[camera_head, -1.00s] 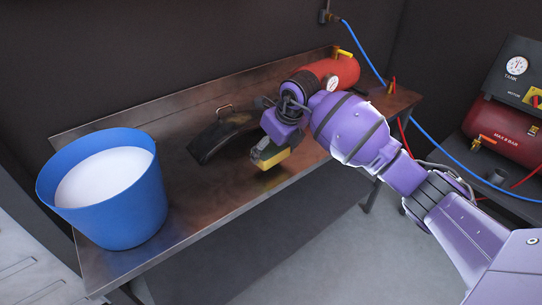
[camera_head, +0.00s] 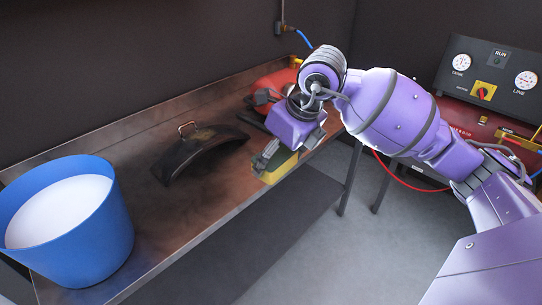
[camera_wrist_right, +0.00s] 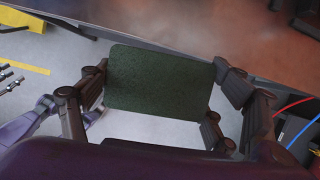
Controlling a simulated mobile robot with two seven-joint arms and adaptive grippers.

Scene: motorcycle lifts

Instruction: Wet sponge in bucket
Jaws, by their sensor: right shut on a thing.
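A sponge, yellow with a dark green face, is held in my right gripper (camera_head: 268,157). The sponge (camera_head: 279,169) appears near the bench's front edge, apart from the bucket. In the right wrist view its green face (camera_wrist_right: 160,82) sits between the dark fingers, with floor and the bench edge behind it. The blue bucket (camera_head: 85,245) stands upright on the left end of the bench and is filled with something white (camera_head: 58,212) below its rim. My left gripper is not in view.
A black curved part with a handle (camera_head: 200,152) lies on the metal bench (camera_head: 160,225) between bucket and gripper. A red tank (camera_head: 275,82) is behind my right gripper. A compressor with gauges (camera_head: 490,80) stands at the right. Bare bench lies beside the bucket.

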